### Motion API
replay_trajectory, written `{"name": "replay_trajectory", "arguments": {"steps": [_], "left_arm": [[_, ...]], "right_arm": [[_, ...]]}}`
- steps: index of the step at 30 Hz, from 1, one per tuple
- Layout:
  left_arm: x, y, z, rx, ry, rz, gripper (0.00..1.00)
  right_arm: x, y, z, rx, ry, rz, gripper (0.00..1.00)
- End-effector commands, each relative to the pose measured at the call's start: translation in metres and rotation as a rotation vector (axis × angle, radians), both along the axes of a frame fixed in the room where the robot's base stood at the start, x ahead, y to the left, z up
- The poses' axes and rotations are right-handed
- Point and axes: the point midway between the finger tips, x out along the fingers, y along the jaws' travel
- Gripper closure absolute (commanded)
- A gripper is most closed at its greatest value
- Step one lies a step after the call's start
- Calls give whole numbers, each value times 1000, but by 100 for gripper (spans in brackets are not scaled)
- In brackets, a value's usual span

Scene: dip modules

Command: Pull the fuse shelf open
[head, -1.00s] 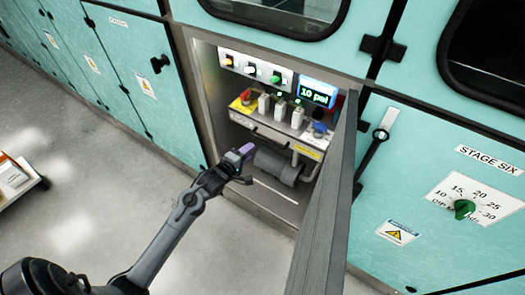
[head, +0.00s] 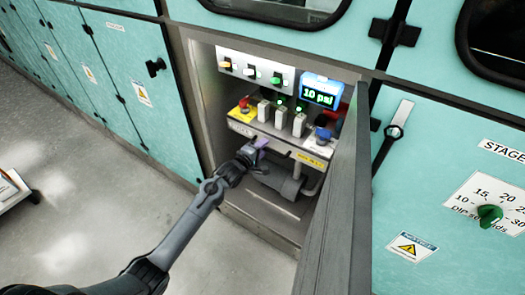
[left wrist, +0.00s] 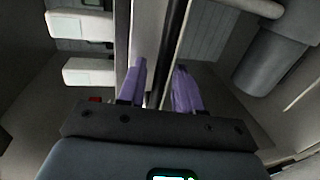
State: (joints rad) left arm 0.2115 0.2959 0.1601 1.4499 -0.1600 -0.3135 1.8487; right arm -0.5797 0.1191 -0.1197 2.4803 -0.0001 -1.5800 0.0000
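The fuse shelf (head: 283,143) is a grey shelf inside the open cabinet. It carries several white fuses (head: 281,117), a red knob on yellow at its left and a blue knob at its right. My left gripper (head: 255,150) is at the shelf's front edge, left of the middle. In the left wrist view its two purple fingers (left wrist: 160,88) are apart, with a dark bar (left wrist: 174,35), seemingly the shelf's handle, running between them. A gap shows beside the bar; I cannot tell whether either finger touches it. My right gripper is not in view.
The open cabinet door (head: 340,200) stands close to the right of the shelf. A grey cylinder (head: 277,182) lies below the shelf. A switch panel (head: 255,68) and a blue display (head: 320,92) reading 10 psi are above. Open floor lies to the left.

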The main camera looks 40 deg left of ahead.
Motion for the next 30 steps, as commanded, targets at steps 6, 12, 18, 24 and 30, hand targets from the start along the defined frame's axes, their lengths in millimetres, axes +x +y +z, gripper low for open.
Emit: {"name": "replay_trajectory", "arguments": {"steps": [6,12,18,24,30], "left_arm": [[5,1,0,0,0,0,66],[5,1,0,0,0,0,69],[5,1,-1,0,0,0,100],[5,1,-1,0,0,0,100],[4,-2,1,-1,0,-3,100]], "right_arm": [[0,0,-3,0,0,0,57],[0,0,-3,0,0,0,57],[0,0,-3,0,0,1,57],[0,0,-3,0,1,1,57],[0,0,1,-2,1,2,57]]}}
